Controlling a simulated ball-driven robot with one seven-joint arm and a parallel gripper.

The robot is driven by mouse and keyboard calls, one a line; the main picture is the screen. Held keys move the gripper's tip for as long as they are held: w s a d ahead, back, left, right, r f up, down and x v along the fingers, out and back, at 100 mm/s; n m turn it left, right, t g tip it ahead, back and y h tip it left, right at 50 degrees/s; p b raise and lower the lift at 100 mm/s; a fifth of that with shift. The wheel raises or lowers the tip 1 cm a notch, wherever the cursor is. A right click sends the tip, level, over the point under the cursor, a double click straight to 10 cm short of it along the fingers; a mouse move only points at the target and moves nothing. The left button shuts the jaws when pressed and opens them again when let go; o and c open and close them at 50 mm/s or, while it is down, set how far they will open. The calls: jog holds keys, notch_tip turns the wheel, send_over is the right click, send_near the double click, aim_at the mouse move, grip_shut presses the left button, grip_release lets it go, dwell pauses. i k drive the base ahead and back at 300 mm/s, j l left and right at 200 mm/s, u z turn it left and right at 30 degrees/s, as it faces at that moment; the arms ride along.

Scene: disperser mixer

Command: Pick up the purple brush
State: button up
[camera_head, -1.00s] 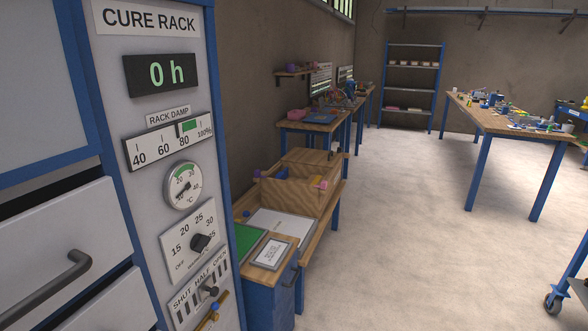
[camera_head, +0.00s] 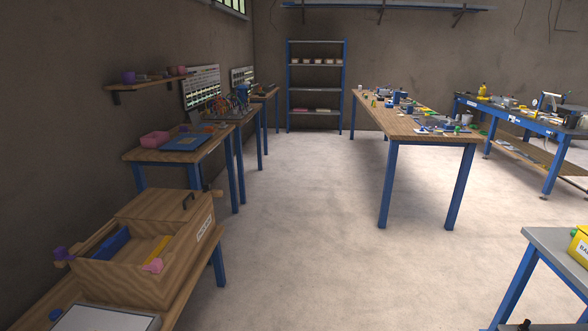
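I cannot make out a purple brush for certain. A small purple object (camera_head: 62,254) sits at the left end of the wooden box at the lower left; its shape is too small to name. Another purple object (camera_head: 129,77) stands on the wall shelf at the upper left, looking like a small pot or cup. My gripper is not in view.
The wooden box (camera_head: 120,283) stands on a low bench against the left wall. Benches with tools (camera_head: 175,153) follow behind it. A long wooden table (camera_head: 415,125) and a blue workbench (camera_head: 520,112) stand at the right. The floor between is clear.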

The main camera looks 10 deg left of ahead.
aim_at(183, 130)
jog(key=i, duration=3.75)
jog(key=i+u, duration=0.4)
jog(key=i+l+u, duration=0.3)
jog(key=i+u, duration=0.15)
jog(key=i+l+u, duration=0.85)
jog(key=k+j, duration=0.05)
jog(key=k, duration=0.05)
